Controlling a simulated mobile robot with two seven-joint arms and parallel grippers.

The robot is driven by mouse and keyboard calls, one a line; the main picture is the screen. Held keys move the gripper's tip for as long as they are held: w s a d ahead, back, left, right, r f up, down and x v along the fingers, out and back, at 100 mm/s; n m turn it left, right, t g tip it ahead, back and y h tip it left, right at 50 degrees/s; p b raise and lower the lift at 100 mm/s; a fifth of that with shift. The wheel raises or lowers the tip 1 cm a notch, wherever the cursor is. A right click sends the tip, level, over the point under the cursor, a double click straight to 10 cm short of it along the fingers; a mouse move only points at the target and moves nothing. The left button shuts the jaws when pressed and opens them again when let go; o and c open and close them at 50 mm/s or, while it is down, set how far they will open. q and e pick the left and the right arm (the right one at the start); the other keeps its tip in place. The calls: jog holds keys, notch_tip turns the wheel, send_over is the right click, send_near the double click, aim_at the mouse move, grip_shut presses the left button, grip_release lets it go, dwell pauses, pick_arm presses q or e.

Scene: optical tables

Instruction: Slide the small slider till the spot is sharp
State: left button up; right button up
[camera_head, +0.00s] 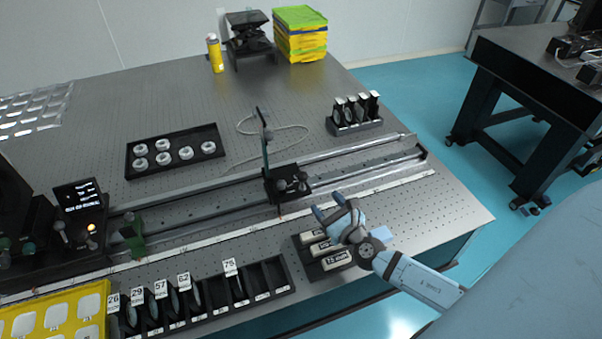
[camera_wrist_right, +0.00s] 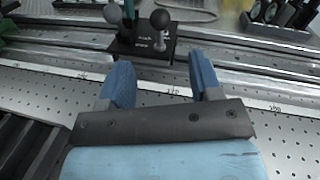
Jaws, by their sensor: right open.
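The small slider (camera_head: 287,184) is a black carriage on the long rail (camera_head: 208,204), with a thin upright post and plate above it. In the right wrist view the slider (camera_wrist_right: 146,45) shows two round knobs, one grey and one black, just beyond my fingertips. My right gripper (camera_head: 334,212) is in front of the rail, close to the slider but apart from it. In the wrist view its two blue fingers (camera_wrist_right: 160,85) are spread with nothing between them. The spot cannot be made out. My left gripper does not show.
A black rack of numbered lenses (camera_head: 262,297) and a block of labelled pieces (camera_head: 309,262) stand in front of the rail. A green holder (camera_head: 133,237) is on the rail's left part. A tray of white rings (camera_head: 176,151) and a holder of optics (camera_head: 355,127) stand behind.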

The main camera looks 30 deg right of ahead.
aim_at(305, 180)
jog(key=w, duration=0.4)
jog(key=w+p, duration=0.1)
jog(key=w, duration=0.7)
jog(key=shift+w+d, duration=0.1)
jog(key=shift+d, duration=0.15)
grip_shut()
jog(key=a, duration=0.3)
jog(key=w+a+p, duration=0.1)
jog(key=a, duration=0.2)
jog(key=w+a, duration=0.1)
jog(key=a, duration=0.2)
jog(key=shift+p, duration=0.4)
jog(key=shift+d, duration=0.15)
grip_release()
